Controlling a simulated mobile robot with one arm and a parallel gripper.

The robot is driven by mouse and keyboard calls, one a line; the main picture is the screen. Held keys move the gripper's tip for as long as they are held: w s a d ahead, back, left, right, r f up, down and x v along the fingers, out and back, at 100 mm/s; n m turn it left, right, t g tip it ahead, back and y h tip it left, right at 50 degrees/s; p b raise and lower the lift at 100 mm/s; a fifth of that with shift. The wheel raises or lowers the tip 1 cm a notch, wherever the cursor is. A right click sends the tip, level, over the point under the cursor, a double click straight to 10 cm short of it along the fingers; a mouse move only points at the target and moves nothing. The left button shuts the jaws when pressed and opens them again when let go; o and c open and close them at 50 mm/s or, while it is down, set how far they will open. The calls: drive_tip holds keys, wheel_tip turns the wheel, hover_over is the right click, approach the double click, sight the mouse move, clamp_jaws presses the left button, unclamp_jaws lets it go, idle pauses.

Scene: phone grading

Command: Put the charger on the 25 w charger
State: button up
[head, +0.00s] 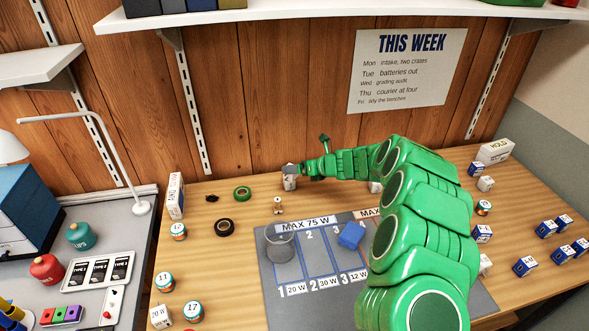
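My green arm reaches across the table from the lower right. My gripper (291,170) is small and grey, near the back edge of the table. A small white block (290,184), perhaps a charger, is directly at or below the fingertips. I cannot tell whether the fingers touch it or are closed on it. Another white block (160,316), marked 20 W, stands at the front left. The grey mat (306,284) has numbered slots labelled 20 W, 30 W and 12 W under a MAX 75 W strip. No 25 W label is readable; my arm hides the mat's right part.
A grey round container (279,246) stands on slot 1 and a blue block (351,235) near slot 3. Tape rolls (225,227), a small spool (278,206) and several labelled tins (194,311) lie to the left. Several blue-white blocks (525,265) are at right.

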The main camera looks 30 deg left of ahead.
drive_tip(key=v, duration=1)
drive_tip(key=shift+d, duration=0.2)
drive_tip(key=shift+r, duration=0.1)
